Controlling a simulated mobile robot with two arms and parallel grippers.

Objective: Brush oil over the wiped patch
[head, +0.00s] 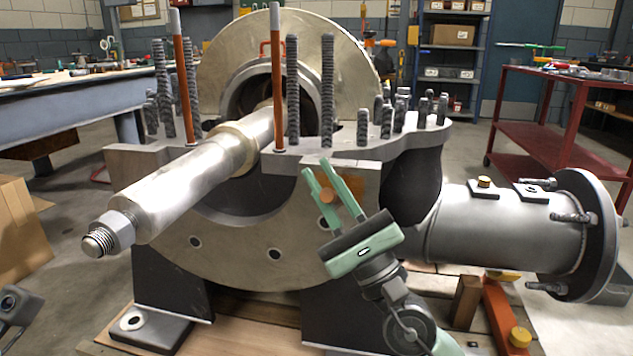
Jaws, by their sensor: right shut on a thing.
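The split casing (300,255) is a large metal housing with a flat flange on top and a thick steel shaft (185,180) lying through it. An orange-brown patch (349,187) shows on its front, just under the flange edge, partly behind my gripper. My right gripper (317,168) has pale green fingers pointing up and left in front of this patch. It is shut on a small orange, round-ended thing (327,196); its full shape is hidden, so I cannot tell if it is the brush. I cannot make out an oil container. My left gripper's fingers are not in view.
Threaded studs (327,95) and two orange rods (279,90) stand up from the flange. A grey flanged pipe (490,225) juts out to the right. A red cart (560,115) stands at the back right, a workbench (70,105) at the left.

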